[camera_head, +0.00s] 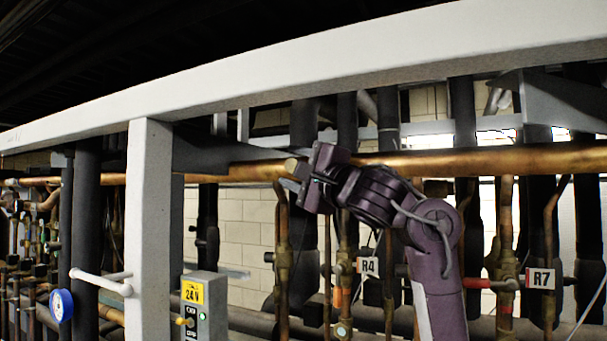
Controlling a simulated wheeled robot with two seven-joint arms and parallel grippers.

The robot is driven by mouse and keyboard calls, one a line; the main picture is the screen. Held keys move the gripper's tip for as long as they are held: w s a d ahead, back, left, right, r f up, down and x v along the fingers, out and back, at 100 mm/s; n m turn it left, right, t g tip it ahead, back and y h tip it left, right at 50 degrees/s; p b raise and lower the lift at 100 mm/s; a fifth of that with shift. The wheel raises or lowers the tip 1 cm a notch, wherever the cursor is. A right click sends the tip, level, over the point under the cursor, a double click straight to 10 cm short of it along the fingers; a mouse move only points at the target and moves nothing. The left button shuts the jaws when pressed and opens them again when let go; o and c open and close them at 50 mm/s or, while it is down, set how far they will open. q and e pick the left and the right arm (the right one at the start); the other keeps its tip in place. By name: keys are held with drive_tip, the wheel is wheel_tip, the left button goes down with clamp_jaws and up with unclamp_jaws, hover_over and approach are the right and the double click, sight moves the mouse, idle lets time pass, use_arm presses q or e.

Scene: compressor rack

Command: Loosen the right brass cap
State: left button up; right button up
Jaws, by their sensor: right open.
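My right gripper (297,174) is raised in the middle of the view, its purple arm coming up from the lower right. It points left and its jaws are open. A small brass-coloured piece, likely a brass cap (291,165), shows right at the fingertips, in front of the long horizontal copper pipe (460,163). I cannot tell whether the fingers touch it. The gripper body hides part of the pipe behind it. My left gripper is not in view.
A thick grey beam (330,65) crosses above the gripper, and a grey post (149,230) stands to its left. A 24V control box (203,305) is at the lower left. Vertical pipes with R4 (368,266) and R7 (540,279) tags stand close around the arm.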

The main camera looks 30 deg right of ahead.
drive_tip(key=b+v, duration=0.3)
drive_tip(key=v, duration=0.4)
drive_tip(key=shift+b, duration=0.3)
